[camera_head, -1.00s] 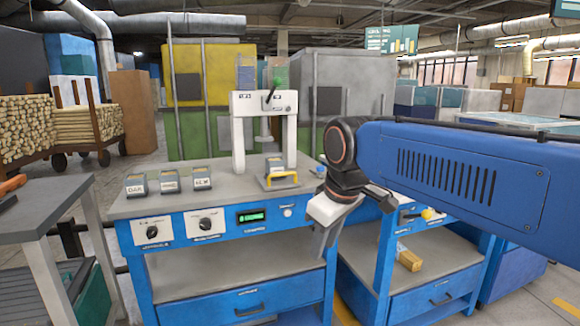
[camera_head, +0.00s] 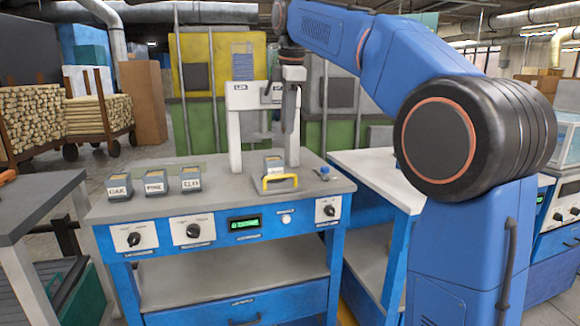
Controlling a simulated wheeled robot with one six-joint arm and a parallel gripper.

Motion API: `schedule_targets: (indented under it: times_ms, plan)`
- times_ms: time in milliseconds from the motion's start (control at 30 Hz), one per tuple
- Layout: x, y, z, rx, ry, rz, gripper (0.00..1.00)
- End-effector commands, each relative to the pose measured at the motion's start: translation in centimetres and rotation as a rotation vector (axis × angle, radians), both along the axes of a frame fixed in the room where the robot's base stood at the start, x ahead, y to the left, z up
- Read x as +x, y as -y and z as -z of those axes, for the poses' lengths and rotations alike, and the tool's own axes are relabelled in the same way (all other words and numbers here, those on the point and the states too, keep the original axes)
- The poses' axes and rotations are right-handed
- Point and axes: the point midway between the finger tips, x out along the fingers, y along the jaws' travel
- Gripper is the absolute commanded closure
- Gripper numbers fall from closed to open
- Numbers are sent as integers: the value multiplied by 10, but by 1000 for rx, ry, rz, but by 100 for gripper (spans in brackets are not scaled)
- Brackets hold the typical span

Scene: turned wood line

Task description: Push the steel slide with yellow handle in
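The steel slide (camera_head: 288,188) is a flat grey plate on the bench top, at the foot of a white press frame (camera_head: 235,130). Its yellow handle (camera_head: 267,185) stands on the front side. A small grey block with a tan top (camera_head: 273,167) sits just behind the handle. My gripper (camera_head: 288,130) points straight down and is above the slide in the picture, in front of the frame's right post. It appears clear of the handle. Its dark fingers are seen edge-on, so their opening does not show.
Three labelled blocks, OAK (camera_head: 119,190), PINE (camera_head: 156,185) and a third (camera_head: 191,181), stand on the bench's left part. A blue-knobbed fitting (camera_head: 324,173) is right of the slide. Dials and a green display (camera_head: 245,224) line the front panel. Another bench (camera_head: 385,178) adjoins at right.

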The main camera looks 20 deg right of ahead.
Motion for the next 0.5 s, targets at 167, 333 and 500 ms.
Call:
schedule_targets:
  times_ms: [167, 333, 500]
  plan:
    - [16, -4, -6, -15, -9, -69, 71]
    - [19, -5, 1, -17, -12, -78, 71]
    - [22, -5, 25, -17, -13, -77, 71]
